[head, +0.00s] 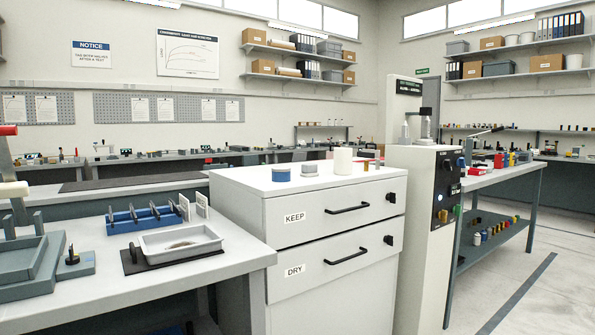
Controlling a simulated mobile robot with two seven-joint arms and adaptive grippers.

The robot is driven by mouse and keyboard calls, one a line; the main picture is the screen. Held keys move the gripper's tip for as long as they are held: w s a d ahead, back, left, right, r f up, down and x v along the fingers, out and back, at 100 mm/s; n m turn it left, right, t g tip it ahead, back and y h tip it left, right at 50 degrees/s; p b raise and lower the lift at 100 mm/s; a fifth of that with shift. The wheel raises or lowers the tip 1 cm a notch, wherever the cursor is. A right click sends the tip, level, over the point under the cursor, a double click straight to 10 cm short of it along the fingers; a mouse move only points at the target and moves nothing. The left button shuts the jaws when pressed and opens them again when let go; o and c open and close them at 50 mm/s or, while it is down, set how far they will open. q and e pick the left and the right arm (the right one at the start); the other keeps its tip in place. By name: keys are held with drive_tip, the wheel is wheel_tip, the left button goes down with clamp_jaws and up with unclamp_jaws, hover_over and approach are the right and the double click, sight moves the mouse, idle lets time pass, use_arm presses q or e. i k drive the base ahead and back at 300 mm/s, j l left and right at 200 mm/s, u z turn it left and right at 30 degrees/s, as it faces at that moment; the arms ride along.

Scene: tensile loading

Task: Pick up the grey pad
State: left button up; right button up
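I cannot tell for sure which thing is the grey pad. A flat dark mat (133,263) lies on the left bench under a pale tray (214,238). A small thin brownish-grey piece (184,245) lies in the tray, too small to make out. A flat grey block (84,266) with a black knob on it sits left of the mat. A long dark grey strip (130,181) lies on a bench surface farther back. Neither of my grippers is in view.
A blue rack (125,227) with upright grey plates stands behind the tray. Stepped grey blocks (25,260) fill the bench's left end. A white cabinet (335,235) with drawers marked KEEP and DRY stands at the centre. A tall machine (415,210) stands beside it. Floor is open at lower right.

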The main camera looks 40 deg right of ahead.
sight(310, 169)
drive_tip(key=l+u, duration=0.1)
drive_tip(key=l, duration=0.7)
drive_tip(key=l+u, duration=0.1)
drive_tip(key=l, duration=0.65)
drive_tip(key=k+l+u, duration=0.15)
drive_tip(key=l, duration=0.6)
